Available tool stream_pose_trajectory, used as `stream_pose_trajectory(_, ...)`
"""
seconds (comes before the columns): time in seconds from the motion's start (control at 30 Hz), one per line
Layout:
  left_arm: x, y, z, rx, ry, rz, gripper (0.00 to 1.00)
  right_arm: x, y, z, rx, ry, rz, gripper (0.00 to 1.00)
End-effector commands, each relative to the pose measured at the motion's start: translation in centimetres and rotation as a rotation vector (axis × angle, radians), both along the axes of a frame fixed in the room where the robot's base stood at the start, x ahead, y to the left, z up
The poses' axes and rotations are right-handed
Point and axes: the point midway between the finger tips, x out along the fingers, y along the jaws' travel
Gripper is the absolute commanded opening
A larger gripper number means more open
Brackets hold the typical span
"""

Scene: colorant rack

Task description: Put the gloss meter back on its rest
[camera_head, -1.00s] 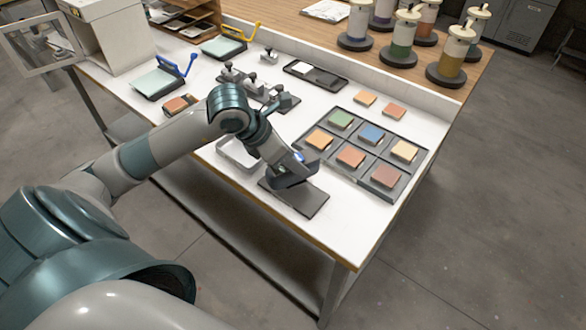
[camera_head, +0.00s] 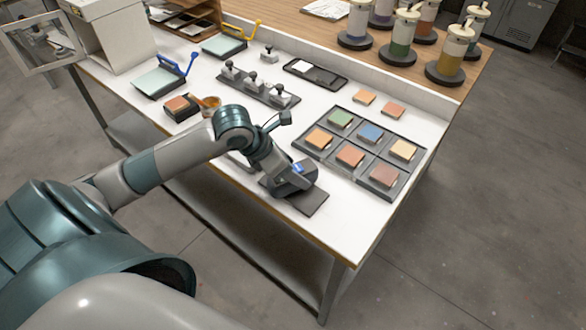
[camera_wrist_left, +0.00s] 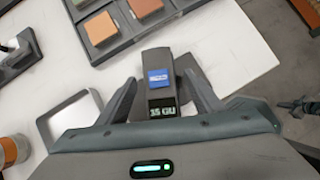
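In the head view my left gripper (camera_head: 294,178) and the meter are low over a dark flat plate (camera_head: 312,203) near the table's front edge, which looks like the rest. The arm and gripper cover part of the plate, and I cannot tell whether the meter touches it. My right gripper is not in view.
A dark tray (camera_head: 333,162) of coloured tiles lies just behind and right of the plate. A light grey open frame (camera_wrist_left: 44,118) is to the left. A dark stand (camera_head: 258,90) with several grey knobbed pieces and a small cup (camera_head: 211,103) stand farther back.

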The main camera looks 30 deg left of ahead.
Motion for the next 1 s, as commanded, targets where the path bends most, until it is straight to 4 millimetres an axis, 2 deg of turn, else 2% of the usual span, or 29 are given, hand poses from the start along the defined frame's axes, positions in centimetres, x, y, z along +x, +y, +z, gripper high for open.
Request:
stream_pose_trajectory(0.3, -0.1, 0.1, 0.2, 0.001, 0.0, 0.001, 0.61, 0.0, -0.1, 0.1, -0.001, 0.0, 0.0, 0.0)
stream_pose_trajectory(0.47, -0.7, 0.4, 1.3, 0.002, -0.002, 0.0, 0.61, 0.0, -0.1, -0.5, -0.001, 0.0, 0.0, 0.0)
stream_pose_trajectory(1.0, -4.9, 2.6, 8.6, 0.004, -0.002, 0.0, 0.61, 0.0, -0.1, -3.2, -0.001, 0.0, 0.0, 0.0)
